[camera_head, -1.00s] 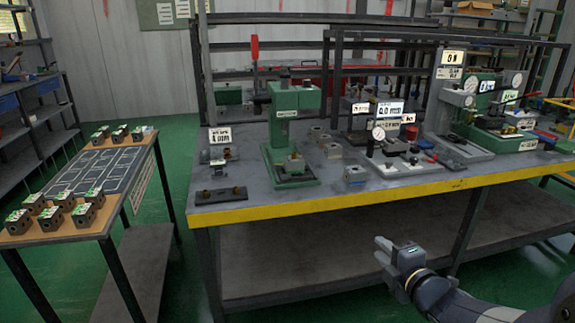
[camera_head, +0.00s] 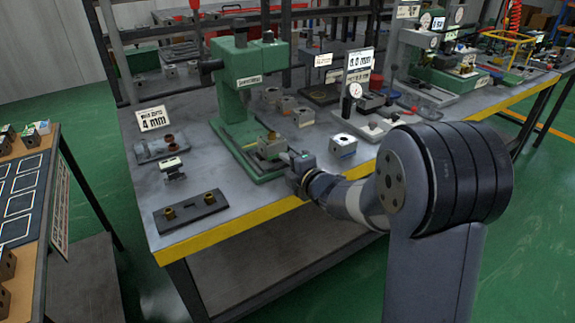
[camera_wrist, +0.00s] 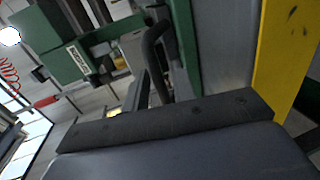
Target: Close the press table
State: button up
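The green press (camera_head: 232,95) stands near the front left of the workbench. Its table with a small block (camera_head: 270,147) sits low on the green base, out in front of the column. My gripper (camera_head: 292,160) is at the front right end of the press table, very close to it; I cannot tell whether it touches. Its fingertips are small and partly hidden, so their opening is unclear. In the wrist view the green press (camera_wrist: 60,48) is at the upper left, and a dark curved handle (camera_wrist: 152,55) is near the middle, just beyond a dark grey block across the bottom.
The workbench (camera_head: 205,232) has a yellow front edge. A dark plate with two brass pieces (camera_head: 190,211) lies at its front left. A side table (camera_head: 45,190) is at the left.

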aim_at(276, 152)
jog(key=shift+c, duration=0.3)
grip_shut()
dwell(0.3)
jog(key=x, duration=0.2)
jog(key=r+x, duration=0.1)
jog(key=x, duration=0.2)
jog(key=b+x, duration=0.1)
jog(key=x, duration=0.2)
jog(key=shift+w+a+r, duration=0.1)
jog(key=shift+w+r, duration=0.05)
jog(key=shift+r, duration=0.1)
jog(key=shift+o, duration=0.3)
grip_release()
